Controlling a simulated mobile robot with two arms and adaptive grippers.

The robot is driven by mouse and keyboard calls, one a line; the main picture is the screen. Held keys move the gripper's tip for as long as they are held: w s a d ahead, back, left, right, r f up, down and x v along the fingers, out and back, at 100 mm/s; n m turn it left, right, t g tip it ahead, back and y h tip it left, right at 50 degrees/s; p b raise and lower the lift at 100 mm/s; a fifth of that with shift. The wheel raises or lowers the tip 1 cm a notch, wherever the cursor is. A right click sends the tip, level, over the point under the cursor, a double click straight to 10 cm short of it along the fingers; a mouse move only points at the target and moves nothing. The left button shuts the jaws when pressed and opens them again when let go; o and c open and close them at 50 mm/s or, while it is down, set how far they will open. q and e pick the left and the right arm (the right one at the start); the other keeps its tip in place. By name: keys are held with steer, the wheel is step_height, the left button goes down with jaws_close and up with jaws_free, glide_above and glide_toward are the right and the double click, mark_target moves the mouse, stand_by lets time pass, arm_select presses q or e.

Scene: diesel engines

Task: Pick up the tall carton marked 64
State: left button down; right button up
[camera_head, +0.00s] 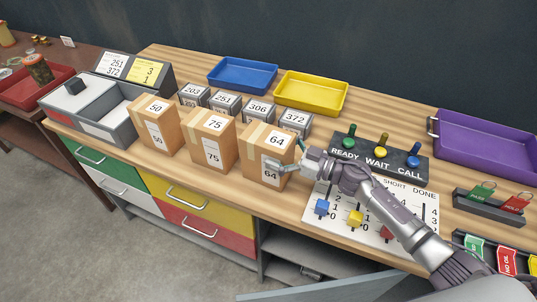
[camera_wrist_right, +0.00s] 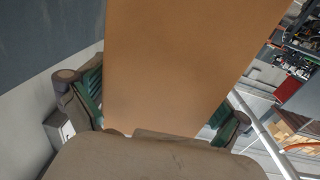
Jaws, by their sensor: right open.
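The tall brown carton marked 64 (camera_head: 262,152) stands upright on the wooden bench, the rightmost of three tall cartons. My right gripper (camera_head: 286,154) is at this carton's upper right part, with one finger across its front face and the other near its far side. In the right wrist view the carton (camera_wrist_right: 175,60) fills the middle between the two open fingers of the right gripper (camera_wrist_right: 158,112). A narrow gap seems to show at the right finger; contact at the left finger cannot be told. My left gripper is not in view.
Cartons marked 75 (camera_head: 210,138) and 50 (camera_head: 157,122) stand to the left. Behind are grey boxes, including one marked 372 (camera_head: 294,122). A READY/WAIT/CALL panel (camera_head: 375,158) and a board with coloured sliders (camera_head: 340,208) lie to the right, close to my right arm.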

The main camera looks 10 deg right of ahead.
steer(key=shift+w+a, duration=0.35)
steer(key=shift+a, duration=0.15)
steer(key=shift+d, duration=0.1)
steer(key=shift+c, duration=1.2)
steer(key=shift+s, duration=0.1)
steer(key=c, duration=1.3)
steer(key=shift+w+r, duration=0.15)
steer(key=shift+w, duration=0.05)
steer(key=shift+r, duration=0.1)
